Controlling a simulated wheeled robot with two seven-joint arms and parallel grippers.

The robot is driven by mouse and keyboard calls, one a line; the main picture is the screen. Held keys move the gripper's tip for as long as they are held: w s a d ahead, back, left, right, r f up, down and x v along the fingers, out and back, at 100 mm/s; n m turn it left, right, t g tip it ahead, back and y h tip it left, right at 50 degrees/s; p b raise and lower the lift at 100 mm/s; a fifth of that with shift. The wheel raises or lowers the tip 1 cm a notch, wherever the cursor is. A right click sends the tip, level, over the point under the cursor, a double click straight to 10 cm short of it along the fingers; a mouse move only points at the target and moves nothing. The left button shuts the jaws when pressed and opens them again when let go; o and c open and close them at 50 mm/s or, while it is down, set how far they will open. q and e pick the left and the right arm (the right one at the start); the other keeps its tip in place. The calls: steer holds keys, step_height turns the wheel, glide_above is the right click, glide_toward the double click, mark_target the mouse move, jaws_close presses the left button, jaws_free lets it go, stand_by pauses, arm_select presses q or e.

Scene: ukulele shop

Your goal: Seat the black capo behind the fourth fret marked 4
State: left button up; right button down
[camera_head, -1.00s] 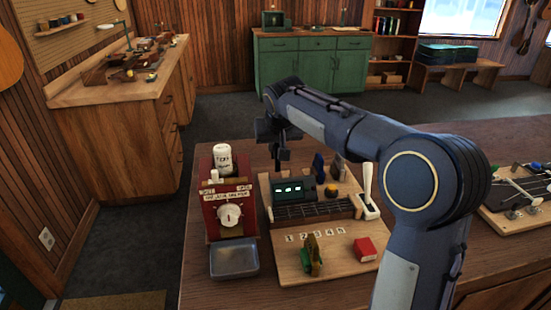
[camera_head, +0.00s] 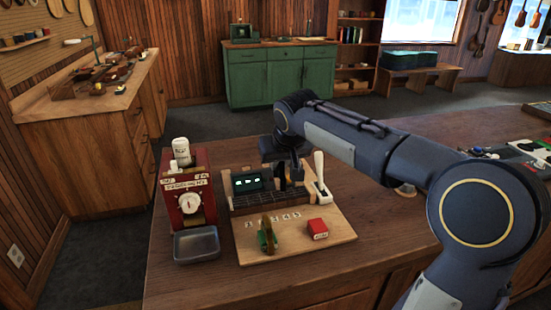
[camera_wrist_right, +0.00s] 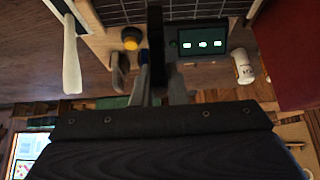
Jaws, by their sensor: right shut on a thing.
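The black capo (camera_wrist_right: 156,35) is upright between the fingers of my right gripper (camera_wrist_right: 157,80), which are shut on it. In the head view my right gripper (camera_head: 284,160) is over the rear of the wooden board, right of the green-lit display, and the dark capo (camera_head: 281,176) shows below it. The fretted neck section (camera_head: 250,200) lies in front; its strings and frets also show at the top of the wrist view (camera_wrist_right: 120,12). Number labels (camera_head: 273,219) run along the board before it. I cannot tell whether the capo touches the neck. My left gripper is not in view.
On the board (camera_head: 290,250) stand a green and brown clip (camera_head: 267,236), a red block (camera_head: 317,229), the display (camera_head: 248,183) and a white-handled tool (camera_head: 320,175). A red dial device (camera_head: 187,200) and grey tray (camera_head: 196,243) stand left.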

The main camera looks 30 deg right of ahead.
mark_target(279, 195)
steer(key=shift+f+b, duration=2.15)
steer(key=shift+f, duration=0.55)
steer(key=shift+f+b, duration=0.35)
steer(key=shift+f, duration=0.25)
steer(key=c, duration=1.7)
jaws_free()
steer(key=shift+r, duration=0.1)
steer(key=p+v, duration=0.5)
steer(key=v, duration=0.5)
steer(key=shift+s+r+p, duration=0.2)
steer(key=shift+r+p, duration=0.15)
